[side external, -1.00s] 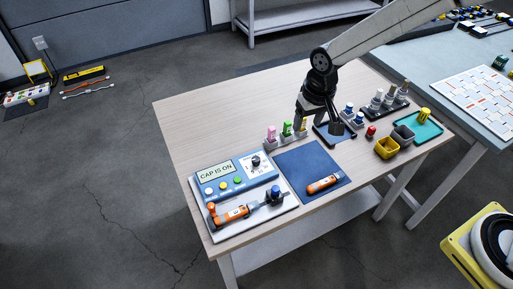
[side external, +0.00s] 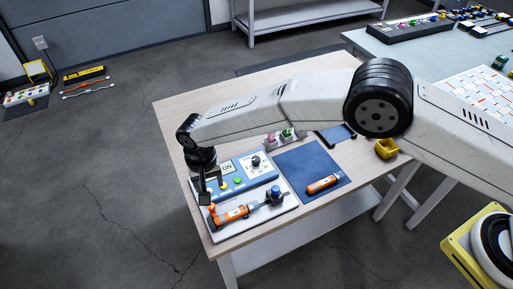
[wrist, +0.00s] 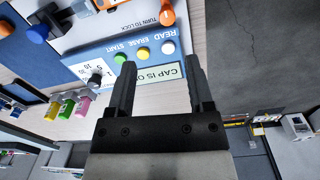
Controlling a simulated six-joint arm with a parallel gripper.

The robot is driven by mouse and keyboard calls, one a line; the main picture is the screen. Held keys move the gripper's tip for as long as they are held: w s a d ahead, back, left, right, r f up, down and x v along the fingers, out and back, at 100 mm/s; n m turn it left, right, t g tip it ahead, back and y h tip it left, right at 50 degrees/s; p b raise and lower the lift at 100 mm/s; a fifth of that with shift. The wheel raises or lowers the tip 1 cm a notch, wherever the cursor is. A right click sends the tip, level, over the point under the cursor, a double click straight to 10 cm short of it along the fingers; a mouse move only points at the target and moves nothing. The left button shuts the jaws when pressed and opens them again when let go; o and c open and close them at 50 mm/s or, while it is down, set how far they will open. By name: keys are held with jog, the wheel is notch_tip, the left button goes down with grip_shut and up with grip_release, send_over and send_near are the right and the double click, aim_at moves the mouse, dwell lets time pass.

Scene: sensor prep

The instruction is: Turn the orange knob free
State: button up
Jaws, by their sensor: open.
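The orange knob (side external: 211,208) is at the left end of the white plate (side external: 262,222), beside an orange-bodied probe (side external: 236,214). In the wrist view the knob (wrist: 168,8) is at the top edge, partly cut off, beside the words TURN TO LOCK. My gripper (side external: 210,190) points down over the left end of the blue meter (side external: 248,185), close to the knob in the side view. In the wrist view my gripper (wrist: 157,68) is open with nothing held between its fingers, and the knob lies beyond the fingertips.
The meter's display (wrist: 165,72) reads CAP IS ON, partly hidden by a finger. A blue knob (side external: 274,192) stands at the plate's right end. A second orange probe (side external: 323,184) lies on the blue mat (side external: 300,165).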

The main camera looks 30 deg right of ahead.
aim_at(212, 209)
jog(key=shift+s+a+f, duration=0.25)
jog(key=shift+a+f, duration=0.15)
jog(key=shift+a, duration=0.2)
jog(key=shift+f, duration=0.1)
jog(key=shift+d+f, duration=0.15)
jog(key=shift+f, duration=3.65)
jog(key=shift+c, duration=0.2)
grip_shut()
